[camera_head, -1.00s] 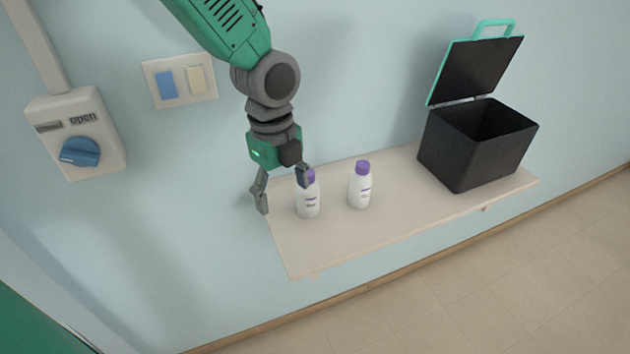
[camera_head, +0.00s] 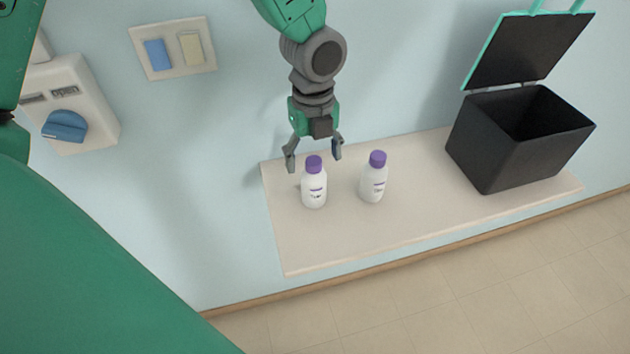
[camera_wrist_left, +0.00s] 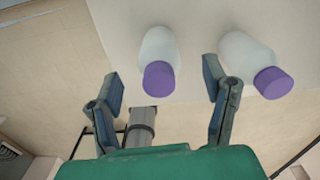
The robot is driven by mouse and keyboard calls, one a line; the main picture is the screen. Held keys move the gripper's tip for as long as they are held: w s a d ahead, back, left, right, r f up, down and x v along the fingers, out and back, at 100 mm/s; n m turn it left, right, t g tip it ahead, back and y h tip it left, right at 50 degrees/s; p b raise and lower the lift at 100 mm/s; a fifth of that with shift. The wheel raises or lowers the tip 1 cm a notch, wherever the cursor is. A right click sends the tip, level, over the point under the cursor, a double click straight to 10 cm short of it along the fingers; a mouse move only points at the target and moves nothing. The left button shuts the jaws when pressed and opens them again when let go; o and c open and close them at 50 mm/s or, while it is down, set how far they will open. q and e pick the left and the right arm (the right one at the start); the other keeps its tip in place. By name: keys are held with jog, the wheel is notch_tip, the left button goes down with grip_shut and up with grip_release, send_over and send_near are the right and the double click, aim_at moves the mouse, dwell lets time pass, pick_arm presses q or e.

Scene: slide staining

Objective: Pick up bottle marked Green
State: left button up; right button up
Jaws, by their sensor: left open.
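Two white bottles with purple caps stand upright on a pale shelf (camera_head: 290,245): a left bottle (camera_head: 314,190) and a right bottle (camera_head: 373,184). Their labels are too small to read, so I cannot tell which is marked Green. My left gripper (camera_head: 314,160) is open and empty, its fingers pointing down, spread either side of the left bottle's cap in the head view. In the left wrist view one bottle (camera_wrist_left: 159,48) lies between the open fingers (camera_wrist_left: 162,84), and the other bottle (camera_wrist_left: 245,52) is beyond the right finger. My right gripper is not in view.
A black box (camera_head: 490,150) with its lid (camera_head: 525,48) raised stands on the shelf's right end. A wall switch plate (camera_head: 174,48) and a box with a blue knob (camera_head: 65,126) are at left. The shelf front is clear. Green body parts of mine fill the lower left.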

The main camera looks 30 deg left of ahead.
aim_at(314, 175)
pick_arm(q)
jog(key=f, duration=0.4)
jog(key=shift+s+d+f, duration=0.15)
jog(key=shift+s+d, duration=0.1)
jog(key=shift+w+f, duration=0.1)
jog(key=shift+f, duration=0.1)
jog(key=shift+r, duration=0.1)
jog(key=c, duration=0.5)
jog(key=shift+a, duration=0.1)
jog(key=c, duration=0.8)
jog(key=shift+c, duration=0.2)
